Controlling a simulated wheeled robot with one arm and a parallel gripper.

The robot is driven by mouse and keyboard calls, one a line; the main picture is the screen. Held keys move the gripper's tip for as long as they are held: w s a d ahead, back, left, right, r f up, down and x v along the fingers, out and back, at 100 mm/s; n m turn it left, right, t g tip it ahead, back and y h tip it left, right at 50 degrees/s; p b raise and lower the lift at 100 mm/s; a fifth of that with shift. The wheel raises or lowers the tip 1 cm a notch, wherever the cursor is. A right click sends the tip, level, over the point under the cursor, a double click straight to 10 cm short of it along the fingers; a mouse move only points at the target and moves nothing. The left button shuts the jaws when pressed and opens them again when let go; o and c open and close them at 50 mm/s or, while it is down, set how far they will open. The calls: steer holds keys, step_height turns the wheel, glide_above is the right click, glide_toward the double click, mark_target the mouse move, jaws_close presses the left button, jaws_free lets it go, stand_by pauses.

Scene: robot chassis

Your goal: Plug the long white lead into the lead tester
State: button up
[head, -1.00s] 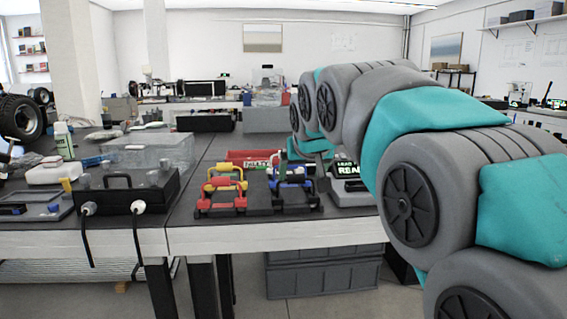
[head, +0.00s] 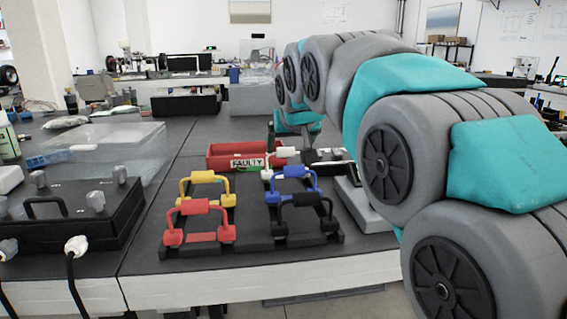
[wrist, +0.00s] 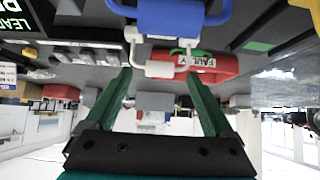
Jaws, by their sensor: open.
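The white lead (head: 284,152) has a bridge-shaped handle. It sits at the far end of the dark rack, behind the blue lead (head: 293,172). It also shows in the wrist view (wrist: 160,69), just beyond the fingertips. The lead tester (head: 367,208) is a grey unit right of the rack, mostly covered by my arm. Its dark screen (wrist: 16,18) with the lettering "LEAD" is cut off at the top left of the wrist view. My gripper (wrist: 160,82) is open, its two green fingers apart with nothing held between them. In the head view my arm hides most of it.
Red (head: 199,221), yellow (head: 204,185) and black (head: 304,214) leads stand on the rack. A red bin (head: 235,152) marked "FAULTY" lies behind it. A black case (head: 75,220) with white plugs and hanging cables is at left, before a clear box (head: 110,148).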

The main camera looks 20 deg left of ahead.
mark_target(286, 153)
steer(key=x, duration=0.7)
steer(key=shift+s+p, duration=0.1)
steer(key=shift+p, duration=0.3)
jaws_close()
steer(key=shift+r, duration=0.2)
stand_by(0.3)
